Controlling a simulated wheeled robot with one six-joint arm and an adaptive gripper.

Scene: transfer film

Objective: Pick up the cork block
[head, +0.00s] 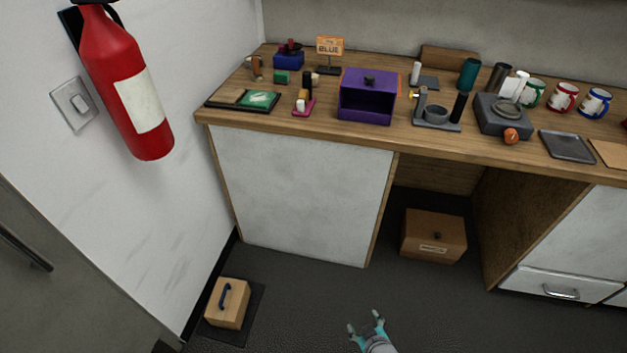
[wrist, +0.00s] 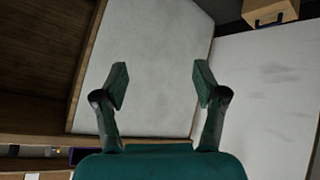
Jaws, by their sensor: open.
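I cannot tell for sure which thing is the cork block. A small brown upright piece (head: 257,67) stands at the back left of the counter. A small tan piece (head: 303,95) is among the little items on a pink holder (head: 311,105). Both are too small to make out their material. My gripper (head: 366,325) is open and empty, low in front of the counter and well apart from both pieces. In the wrist view my gripper (wrist: 160,85) shows two spread green fingers with nothing between them, facing a pale cabinet panel.
The wooden counter (head: 420,137) holds a purple open box (head: 367,110), a grey tray (head: 567,146) and several mugs. A wooden box with a blue handle (head: 229,312) sits on a floor mat, and also shows in the wrist view (wrist: 272,15). A brown box (head: 433,238) stands under the counter.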

